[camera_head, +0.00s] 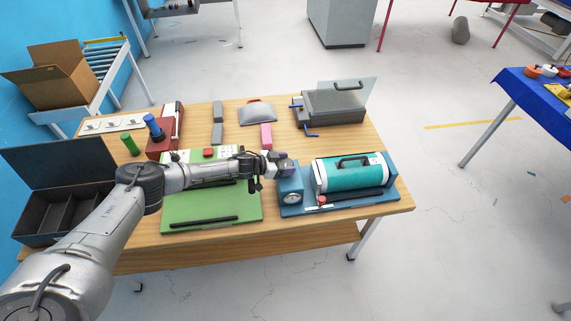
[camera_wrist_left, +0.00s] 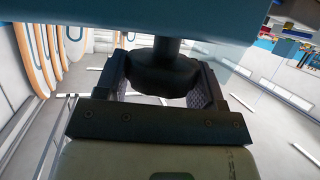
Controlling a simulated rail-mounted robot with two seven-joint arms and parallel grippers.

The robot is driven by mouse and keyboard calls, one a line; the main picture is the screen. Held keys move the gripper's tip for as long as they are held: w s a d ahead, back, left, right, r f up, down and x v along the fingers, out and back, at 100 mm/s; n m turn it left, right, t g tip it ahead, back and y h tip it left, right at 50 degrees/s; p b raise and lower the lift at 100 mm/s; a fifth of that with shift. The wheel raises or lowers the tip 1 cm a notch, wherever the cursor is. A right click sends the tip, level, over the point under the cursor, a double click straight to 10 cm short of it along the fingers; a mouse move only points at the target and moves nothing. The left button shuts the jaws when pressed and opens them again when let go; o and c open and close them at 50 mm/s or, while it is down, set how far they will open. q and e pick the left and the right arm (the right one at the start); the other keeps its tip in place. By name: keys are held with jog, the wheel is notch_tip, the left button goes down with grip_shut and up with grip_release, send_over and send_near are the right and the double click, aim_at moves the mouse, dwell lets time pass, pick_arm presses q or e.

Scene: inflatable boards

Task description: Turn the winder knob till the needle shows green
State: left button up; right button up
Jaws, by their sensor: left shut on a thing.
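The winder is a blue unit (camera_head: 291,180) with a teal-and-white roll (camera_head: 350,174) on its right, standing at the right side of the wooden table. A round gauge (camera_head: 291,198) sits on its front; the needle is too small to read. My left gripper (camera_head: 280,168) is at the top left of the blue unit and hides the knob in the head view. In the left wrist view the dark round knob (camera_wrist_left: 165,74) sits on a short shaft between the two fingers, and the gripper is shut on it. My right gripper is not in view.
A green mat (camera_head: 210,207) with black bars lies left of the winder. A grey box with a clear lid (camera_head: 335,104) stands behind it. A dark open case (camera_head: 60,213) is at the far left.

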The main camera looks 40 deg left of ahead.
pick_arm(q)
jog(key=m+g+h+b, duration=0.1)
jog(key=b, duration=0.1)
jog(key=m+g+h+b, duration=0.1)
jog(key=m+h+b, duration=0.1)
jog(key=m+g+h+b, duration=0.1)
jog(key=m+g+b, duration=0.1)
jog(key=shift+f+h, duration=0.3)
jog(key=shift+h, duration=0.1)
jog(key=shift+r+m+g+h+b, duration=0.25)
jog(key=shift+m+g+h+b, duration=0.25)
jog(key=shift+m+g+b, duration=0.75)
jog(key=shift+t, duration=0.25)
jog(key=o, duration=0.9)
